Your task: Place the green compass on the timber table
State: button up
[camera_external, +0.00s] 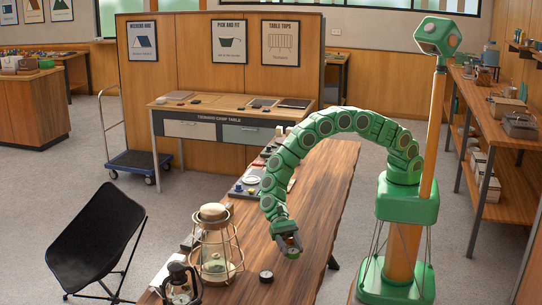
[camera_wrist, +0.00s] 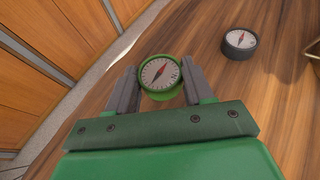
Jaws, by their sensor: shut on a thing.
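The green compass (camera_wrist: 160,72), a round green case with a white dial and red needle, sits between the two grey fingers of my gripper (camera_wrist: 160,84) in the wrist view. My gripper is shut on it. In the external view my gripper (camera_external: 290,243) points down over the near part of the long timber table (camera_external: 325,190), and the compass is mostly hidden by the fingers. The table's wood grain (camera_wrist: 265,100) shows below the compass in the wrist view. I cannot tell exactly how far the compass is above the surface.
A dark compass (camera_external: 266,276) lies on the table close to my gripper; it also shows in the wrist view (camera_wrist: 240,40). A brass lantern (camera_external: 215,245) and a dark kettle-like item (camera_external: 180,285) stand to the left. Small goods lie farther back. Bare wood surrounds the dark compass.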

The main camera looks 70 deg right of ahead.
aim_at(291, 254)
jog(key=shift+f, duration=1.3)
jog(key=shift+f, duration=0.2)
jog(key=o, duration=1)
jog(key=v, duration=0.7)
jog(key=shift+d+f, duration=0.1)
jog(key=shift+d, duration=0.25)
jog(key=shift+w+d, duration=0.1)
